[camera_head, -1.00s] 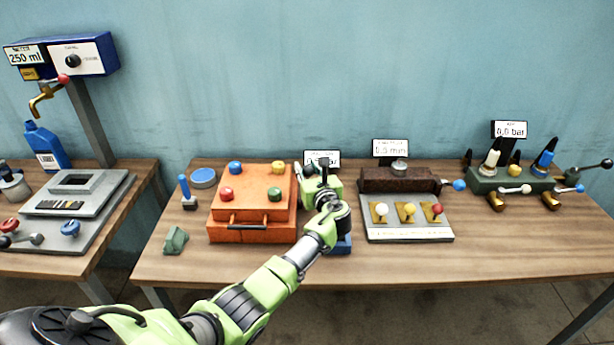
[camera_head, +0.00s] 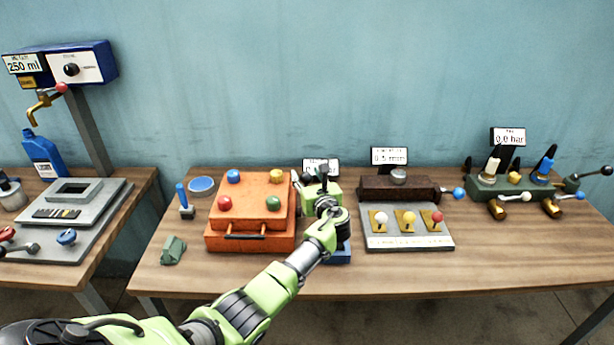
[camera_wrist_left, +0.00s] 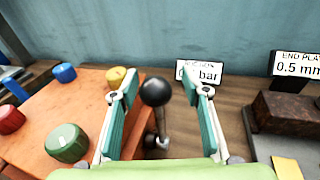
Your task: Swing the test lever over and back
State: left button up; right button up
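In the left wrist view a lever with a black ball knob (camera_wrist_left: 156,91) and a grey metal stem stands between the two fingers of my left gripper (camera_wrist_left: 164,86). The fingers are spread, with a visible gap on both sides of the knob. In the head view my left gripper (camera_head: 321,186) is over the small device with a blue base (camera_head: 341,256), between the orange box and the dark block. My own wrist hides most of that device. A display (camera_wrist_left: 200,73) behind the lever reads in bar, partly covered by a finger. My right gripper is not in view.
The orange box (camera_head: 251,243) with coloured knobs stands close on the left. A dark brown block (camera_head: 400,188) and a plate with three small levers (camera_head: 411,242) stand on the right. The table's front strip (camera_head: 450,275) is clear. A decanting stand (camera_head: 90,120) is at far left.

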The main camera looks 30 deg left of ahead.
pick_arm(q)
jog(key=shift+s+r, duration=0.1)
jog(key=shift+s, duration=0.1)
jog(key=v, duration=1.1)
jog(key=shift+d, duration=0.35)
jog(key=shift+s, duration=0.15)
